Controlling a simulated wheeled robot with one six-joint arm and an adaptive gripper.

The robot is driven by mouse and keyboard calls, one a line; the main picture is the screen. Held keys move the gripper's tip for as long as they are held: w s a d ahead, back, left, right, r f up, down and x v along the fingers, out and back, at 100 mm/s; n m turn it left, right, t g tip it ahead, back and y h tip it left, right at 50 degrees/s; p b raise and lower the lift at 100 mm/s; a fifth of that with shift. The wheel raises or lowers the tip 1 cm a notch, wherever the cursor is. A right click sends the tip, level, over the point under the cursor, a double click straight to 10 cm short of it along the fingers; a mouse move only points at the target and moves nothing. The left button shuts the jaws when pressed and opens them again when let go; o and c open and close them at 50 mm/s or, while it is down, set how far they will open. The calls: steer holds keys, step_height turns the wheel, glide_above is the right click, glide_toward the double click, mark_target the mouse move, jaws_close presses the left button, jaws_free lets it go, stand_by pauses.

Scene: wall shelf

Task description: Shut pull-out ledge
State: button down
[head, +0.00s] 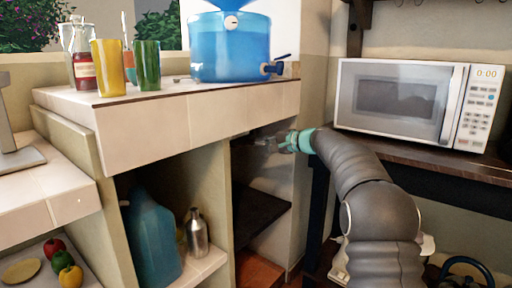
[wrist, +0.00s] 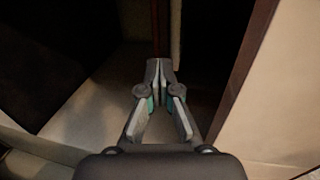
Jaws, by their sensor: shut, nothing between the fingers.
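My gripper (head: 262,143) is at the upper part of the open compartment under the tiled counter, just below the counter's front edge. In the wrist view my gripper (wrist: 158,72) has its fingers together with nothing between them. A dark board (head: 262,216) lies across this compartment below my gripper; it may be the pull-out ledge, but I cannot tell for sure. In the wrist view a thin reddish strip (wrist: 160,28) lies straight beyond the fingertips; whether they touch it is unclear.
The counter (head: 200,125) carries a blue dispenser (head: 229,55), a yellow glass (head: 109,68) and a green glass (head: 147,66). A blue jug (head: 152,240) and metal bottle (head: 196,234) stand in the left compartment. A microwave (head: 400,100) stands right of my arm.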

steer(key=v, duration=1)
steer(key=s+d+f+g+h, duration=0.2)
steer(key=s+f+h, duration=0.1)
steer(key=f, duration=0.8)
steer(key=s+d+f+n+g+h, duration=0.1)
steer(key=s+f, duration=0.2)
steer(key=s, duration=0.2)
steer(key=s+f+g+h, duration=0.1)
steer(key=s+f+h, duration=0.15)
steer(key=s, duration=0.25)
steer(key=s+d+n+h, duration=0.1)
steer(key=s+n+h, duration=0.2)
steer(key=s, duration=1.5)
steer(key=s+d+f+n+h, duration=0.1)
steer(key=s+d+n+h, duration=0.1)
steer(key=s, duration=1.6)
steer(key=shift+f+n+h+p, duration=0.25)
steer(key=shift+n+h+p, duration=0.15)
steer(key=shift+n, duration=0.3)
steer(key=shift+s+d, duration=0.1)
